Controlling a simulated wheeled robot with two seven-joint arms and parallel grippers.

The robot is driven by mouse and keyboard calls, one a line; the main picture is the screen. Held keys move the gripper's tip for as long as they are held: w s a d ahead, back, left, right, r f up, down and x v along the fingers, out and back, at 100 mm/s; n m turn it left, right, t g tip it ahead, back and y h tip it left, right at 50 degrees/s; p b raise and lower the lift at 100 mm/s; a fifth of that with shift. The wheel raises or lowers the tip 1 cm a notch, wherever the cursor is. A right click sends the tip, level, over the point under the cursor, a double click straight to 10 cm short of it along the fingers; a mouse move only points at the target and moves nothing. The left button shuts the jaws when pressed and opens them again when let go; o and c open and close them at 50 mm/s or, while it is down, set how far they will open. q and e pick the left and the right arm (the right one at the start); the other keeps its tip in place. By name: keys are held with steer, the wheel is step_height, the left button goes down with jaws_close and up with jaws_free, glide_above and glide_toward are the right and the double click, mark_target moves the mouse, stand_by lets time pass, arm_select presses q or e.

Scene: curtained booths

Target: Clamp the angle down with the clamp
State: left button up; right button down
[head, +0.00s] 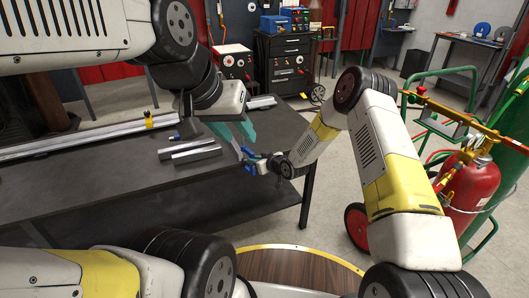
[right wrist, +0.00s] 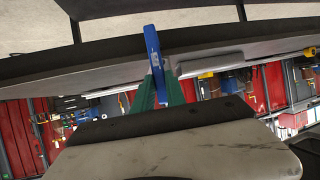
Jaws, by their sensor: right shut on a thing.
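The blue clamp (head: 250,167) is at the near right edge of the dark table (head: 110,185). Its blue part (right wrist: 153,55) stands upright across the table edge in the right wrist view. My right gripper (head: 258,163) is shut on it; green fingers (right wrist: 158,92) flank the blue part. My left gripper (head: 236,132) is above the table just behind the clamp, its teal fingers spread apart with nothing clearly between them. A grey metal piece that looks like the angle (head: 192,151) lies on the tabletop left of my left gripper. Whether the clamp touches it cannot be told.
A red gas cylinder (head: 470,185) on a green cart stands right. A black tool cabinet (head: 286,65) stands behind.

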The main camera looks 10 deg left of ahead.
steer(key=shift+w+a+r, duration=0.1)
steer(key=shift+w+a, duration=0.6)
steer(key=shift+w, duration=0.25)
stand_by(0.6)
